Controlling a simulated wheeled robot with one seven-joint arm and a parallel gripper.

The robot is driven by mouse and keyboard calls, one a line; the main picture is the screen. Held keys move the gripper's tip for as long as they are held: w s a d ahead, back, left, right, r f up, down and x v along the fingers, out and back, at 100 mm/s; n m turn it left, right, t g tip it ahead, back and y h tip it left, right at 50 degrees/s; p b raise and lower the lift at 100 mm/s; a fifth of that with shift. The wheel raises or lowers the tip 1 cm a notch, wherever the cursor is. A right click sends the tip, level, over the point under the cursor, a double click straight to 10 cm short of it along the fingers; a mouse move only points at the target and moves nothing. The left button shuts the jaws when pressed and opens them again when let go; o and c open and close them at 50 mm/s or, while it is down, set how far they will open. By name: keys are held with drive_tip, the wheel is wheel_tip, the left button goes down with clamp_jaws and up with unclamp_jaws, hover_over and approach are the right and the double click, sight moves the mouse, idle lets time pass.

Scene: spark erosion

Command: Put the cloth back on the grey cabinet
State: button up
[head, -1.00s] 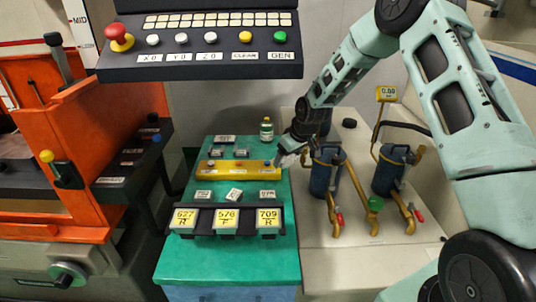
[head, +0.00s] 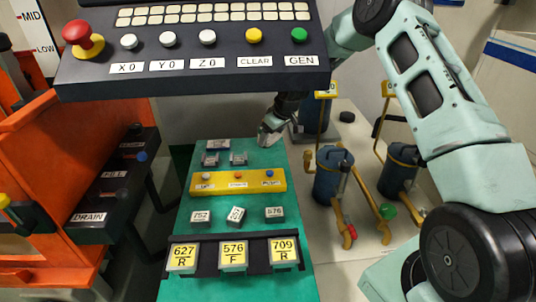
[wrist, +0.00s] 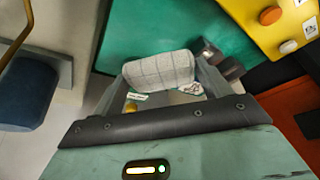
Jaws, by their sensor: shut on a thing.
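My gripper (head: 268,136) is over the far edge of the green-topped unit (head: 225,190). In the wrist view it is shut on the cloth (wrist: 160,70), a pale grey checked bundle held between the fingertips. The cloth hangs above the green surface, and I cannot tell if it touches. In the head view it is small and hard to separate from the fingers. The grey cabinet (head: 328,278), with a pale top, stands right of the green unit. Its top also shows at the left of the wrist view (wrist: 80,50).
Blue filter canisters (head: 332,175) with brass pipes stand on the grey cabinet. A yellow button bar (head: 238,182) and several labelled blocks (head: 201,217) occupy the green top. The black control panel (head: 190,70) overhangs in front.

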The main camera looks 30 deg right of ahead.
sight(268, 160)
wheel_tip(268, 160, down, 8)
drive_tip(key=p, duration=0.3)
drive_tip(key=shift+r, duration=0.1)
drive_tip(key=shift+f, duration=0.25)
drive_tip(key=shift+f, duration=0.15)
drive_tip(key=o, duration=0.9)
drive_tip(key=shift+r, duration=0.3)
drive_tip(key=b+v, duration=0.3)
drive_tip(key=v, duration=0.8)
drive_tip(key=shift+s+r+b, duration=0.25)
drive_tip(key=shift+r+b, duration=0.1)
